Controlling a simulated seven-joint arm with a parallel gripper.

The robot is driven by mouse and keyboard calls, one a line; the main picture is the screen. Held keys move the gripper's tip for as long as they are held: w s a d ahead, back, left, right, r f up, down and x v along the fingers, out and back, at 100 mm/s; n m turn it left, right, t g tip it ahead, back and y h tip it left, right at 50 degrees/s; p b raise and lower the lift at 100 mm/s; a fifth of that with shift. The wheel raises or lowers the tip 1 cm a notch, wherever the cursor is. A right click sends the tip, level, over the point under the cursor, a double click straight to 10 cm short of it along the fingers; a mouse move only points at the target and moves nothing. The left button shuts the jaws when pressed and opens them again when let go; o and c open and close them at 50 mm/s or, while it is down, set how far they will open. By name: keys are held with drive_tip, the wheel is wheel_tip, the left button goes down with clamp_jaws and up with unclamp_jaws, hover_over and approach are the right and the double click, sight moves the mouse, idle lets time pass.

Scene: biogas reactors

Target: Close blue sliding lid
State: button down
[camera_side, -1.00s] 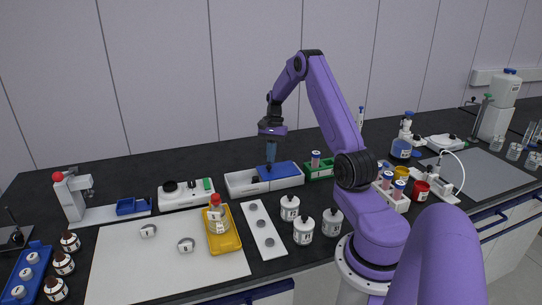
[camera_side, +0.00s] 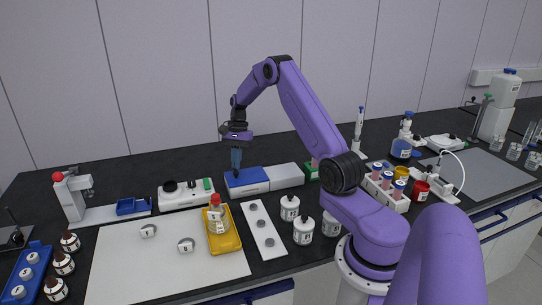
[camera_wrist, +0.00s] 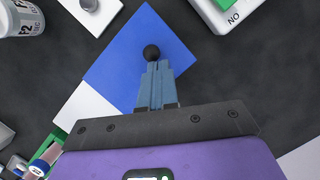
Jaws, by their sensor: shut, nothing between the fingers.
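The blue sliding lid (camera_side: 246,177) lies on the left half of a long white box (camera_side: 286,176) in the side view. The box's right half shows as a plain pale grey top. In the wrist view the blue lid (camera_wrist: 125,50) carries a round black knob (camera_wrist: 151,52). My gripper (camera_side: 236,168) points down at the lid's left part, its fingers shut and empty. In the wrist view the shut fingertips (camera_wrist: 154,64) are right beside the knob; I cannot tell whether they touch it.
A white device with a green switch (camera_side: 187,193) stands just left of the box. A yellow tray (camera_side: 222,241) with a red-capped flask and a white strip (camera_side: 262,230) lie in front. A green tube rack (camera_side: 312,172) is at the box's right end.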

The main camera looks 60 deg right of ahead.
drive_tip(key=shift+w+d, duration=0.1)
drive_tip(key=shift+d, duration=0.35)
drive_tip(key=d+f+v, duration=0.1)
drive_tip(key=d+v, duration=0.1)
drive_tip(key=v, duration=1)
drive_tip(key=w+a+r+n+h, duration=0.1)
drive_tip(key=a+r+n, duration=0.15)
drive_tip(key=a, duration=0.55)
drive_tip(key=w+a+r+n, duration=0.1)
drive_tip(key=a+n, duration=0.3)
drive_tip(key=a, duration=0.4)
drive_tip(key=s+a+r+n+h, duration=0.1)
drive_tip(key=s+a+n, duration=0.25)
drive_tip(key=a, duration=0.45)
drive_tip(key=s+a+n+h, duration=0.1)
drive_tip(key=s+a+n, duration=0.2)
drive_tip(key=s+a, duration=0.35)
drive_tip(key=s+a+n, duration=0.8)
drive_tip(key=s+a, duration=0.1)
drive_tip(key=s, duration=0.4)
drive_tip(key=s+d+f+n, duration=0.2)
drive_tip(key=s+n, duration=0.5)
drive_tip(key=s, duration=0.6)
drive_tip(key=shift+f+t, duration=0.4)
drive_tip(key=shift+f, duration=0.2)
